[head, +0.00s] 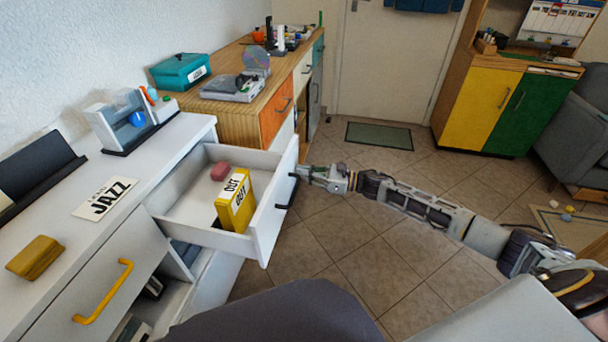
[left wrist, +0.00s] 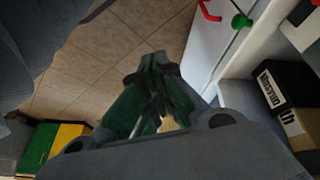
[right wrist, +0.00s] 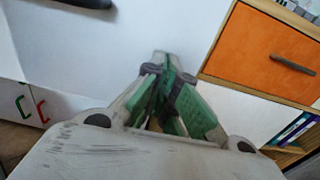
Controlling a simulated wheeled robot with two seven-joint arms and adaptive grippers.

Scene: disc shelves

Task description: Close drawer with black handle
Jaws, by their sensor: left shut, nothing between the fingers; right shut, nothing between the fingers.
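The white drawer (head: 272,212) with the black handle (head: 292,191) stands pulled out from the white cabinet in the head view. A yellow "OUT" box (head: 236,203) and a pink block (head: 220,171) are inside it. My right gripper (head: 304,173) is shut and empty at the outer face of the drawer front, by the handle's far end. In the right wrist view its fingertips (right wrist: 160,62) point at the white front, with the dark handle (right wrist: 85,3) at the top left. I cannot tell whether they touch. My left gripper (left wrist: 160,65) is shut and empty, seen only in the left wrist view.
The white cabinet top (head: 150,161) holds a "JAZZ" card (head: 106,199) and a yellow block (head: 35,258). Below is a closed drawer with a yellow handle (head: 103,291). A wooden cabinet (head: 229,124) stands beyond. Tiled floor is open to the right.

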